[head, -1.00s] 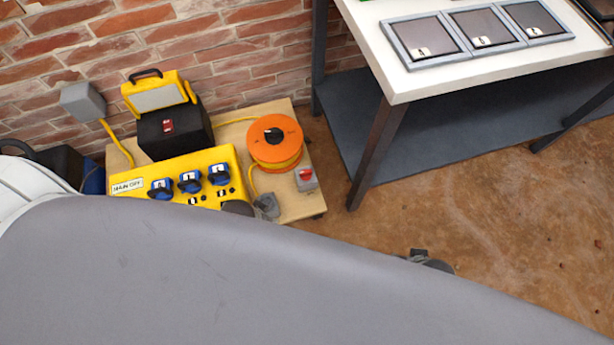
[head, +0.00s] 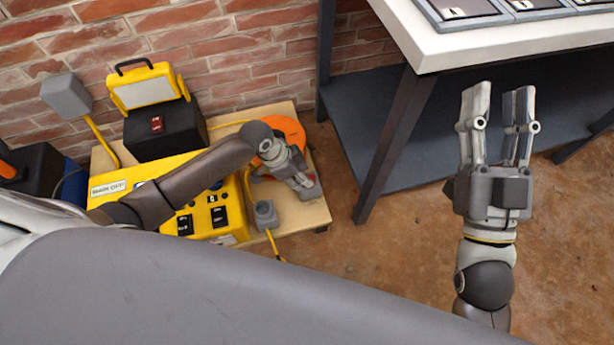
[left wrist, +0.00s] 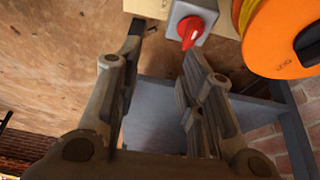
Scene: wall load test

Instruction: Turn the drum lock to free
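The orange cable drum (head: 294,130) stands on the wooden board, partly hidden by my left arm in the head view. It also shows in the left wrist view (left wrist: 268,50). Beside it is a small grey box with a red switch lever (left wrist: 190,32); I cannot tell whether this is the drum lock. My left gripper (head: 304,182) is over that box in the head view. In the left wrist view its fingers (left wrist: 163,48) are apart and empty, with the red lever just beyond the right fingertip. My right gripper (head: 498,92) is raised, open and empty, at the right.
A yellow panel (head: 222,190) with dark switches lies under my left arm. A black case (head: 170,135) and yellow lamp (head: 145,90) stand behind it near the brick wall. The wooden board (head: 305,212) has free room at front. A white-topped table (head: 460,42) stands at right.

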